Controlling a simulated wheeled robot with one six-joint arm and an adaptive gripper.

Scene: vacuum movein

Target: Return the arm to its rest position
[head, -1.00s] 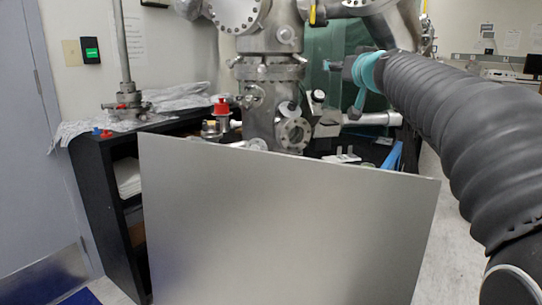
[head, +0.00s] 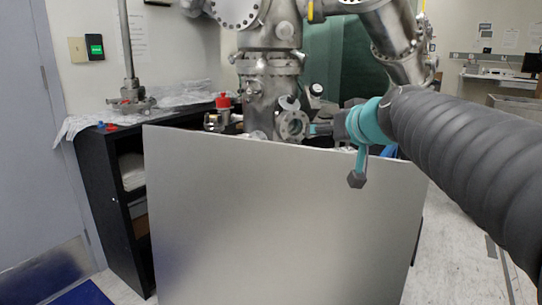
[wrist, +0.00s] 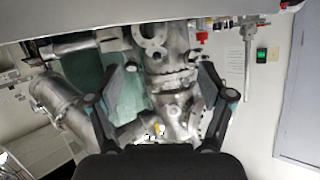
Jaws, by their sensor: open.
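My arm, a grey ribbed sleeve with a teal wrist, reaches in from the right in the head view. The chamber (wrist: 178,85) shows beyond the fingers. From these frames I cannot tell how far the fingers are from it.
A large grey panel (head: 280,220) stands upright in front, hiding the lower chamber and much of the black shelf unit (head: 112,200). A red-capped part (head: 223,101) sits on the unit's top. The floor (head: 465,255) at right looks clear. A desk with a monitor (head: 533,64) is far right.

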